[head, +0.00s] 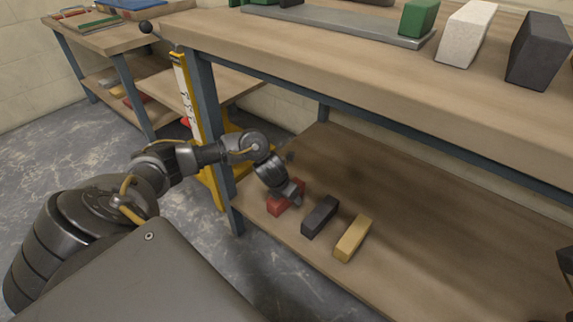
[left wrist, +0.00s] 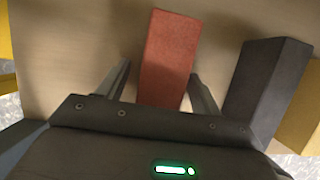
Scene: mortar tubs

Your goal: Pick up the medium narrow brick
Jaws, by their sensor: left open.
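Three narrow bricks lie on the lower shelf: a red brick (head: 284,205), a dark grey brick (head: 320,216) and a yellow brick (head: 353,238). Their sizes look close, so I cannot tell surely which is the medium one. My left gripper (head: 291,193) is low over the red brick and partly hides it. In the left wrist view the red brick (left wrist: 167,58) lies between the two open fingers of the gripper (left wrist: 159,76), with gaps on both sides. The dark grey brick (left wrist: 264,88) is just right of the right finger. My right gripper is not seen.
The workbench top (head: 350,72) overhangs the shelf (head: 420,220). It carries a green block (head: 418,17), a white block (head: 466,32) and a dark block (head: 538,50). A bench leg (head: 213,130) and a yellow stand (head: 190,110) are close to my left arm. The shelf right of the yellow brick is clear.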

